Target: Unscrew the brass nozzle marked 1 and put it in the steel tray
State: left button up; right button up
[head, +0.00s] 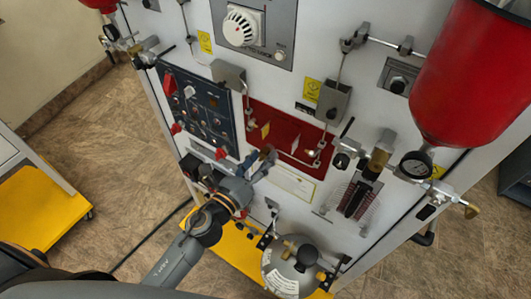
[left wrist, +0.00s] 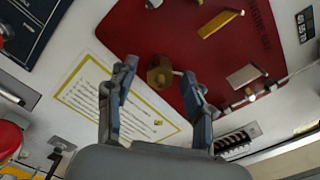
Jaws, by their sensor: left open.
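My left gripper (head: 255,168) is open in front of the lower left part of the red panel (head: 285,128). In the left wrist view, its two fingers (left wrist: 158,80) stand apart on either side of a brass hex nozzle (left wrist: 159,74) on the red panel. The nozzle appears between the fingertips, and no contact shows. I cannot read a number on it. A yellow brass bar-shaped part (left wrist: 218,23) sits higher on the panel. I cannot make out a steel tray. My right gripper is not in view.
A dark blue switch panel (head: 200,108) is left of the red panel. A white label with a yellow border (left wrist: 100,95) lies below the red panel. A wire rack (head: 352,198), a gauge (head: 416,165) and a red tank (head: 465,75) are to the right. A round metal vessel (head: 288,270) stands below.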

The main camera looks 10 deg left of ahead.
pick_arm(q)
jog(key=shift+c, duration=0.4)
grip_shut()
jog(key=n, duration=0.3)
jog(key=shift+r+n+p, duration=0.1)
jog(key=shift+n+p, duration=0.4)
jog(key=shift+n, duration=1.4)
jog(key=n+p, duration=0.1)
jog(key=n, duration=0.1)
jog(key=shift+n, duration=0.8)
